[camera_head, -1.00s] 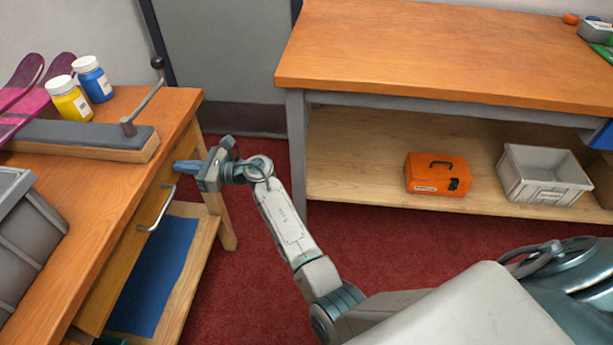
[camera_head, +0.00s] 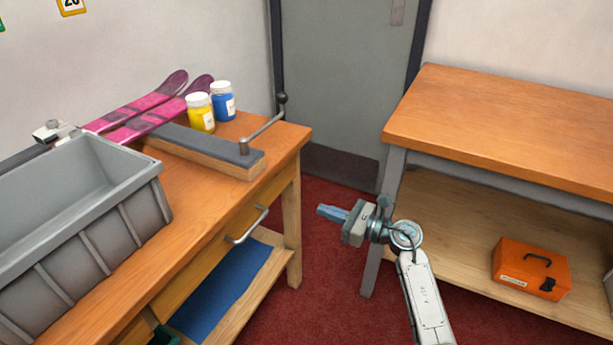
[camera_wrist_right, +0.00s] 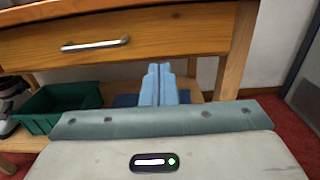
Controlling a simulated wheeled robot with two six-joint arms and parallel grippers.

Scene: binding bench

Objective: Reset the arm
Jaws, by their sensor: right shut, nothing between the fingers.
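My right gripper (camera_head: 333,212) is shut and empty. In the head view it hangs in the air over the red floor, to the right of the wooden bench (camera_head: 215,205) and its drawer handle (camera_head: 248,226). Its blue fingers point left toward the bench. In the right wrist view the fingers (camera_wrist_right: 158,84) lie together, below the drawer handle (camera_wrist_right: 95,45) in the picture and apart from it. The drawer looks closed. My left gripper is not in view.
A grey bin (camera_head: 150,200), a yellow jar (camera_head: 200,113), a blue jar (camera_head: 223,102) and pink skis (camera_head: 135,105) are on the bench. A second bench (camera_head: 500,130) stands at right, with an orange toolbox (camera_head: 520,258) on its lower shelf. Red floor (camera_head: 325,265) lies between them.

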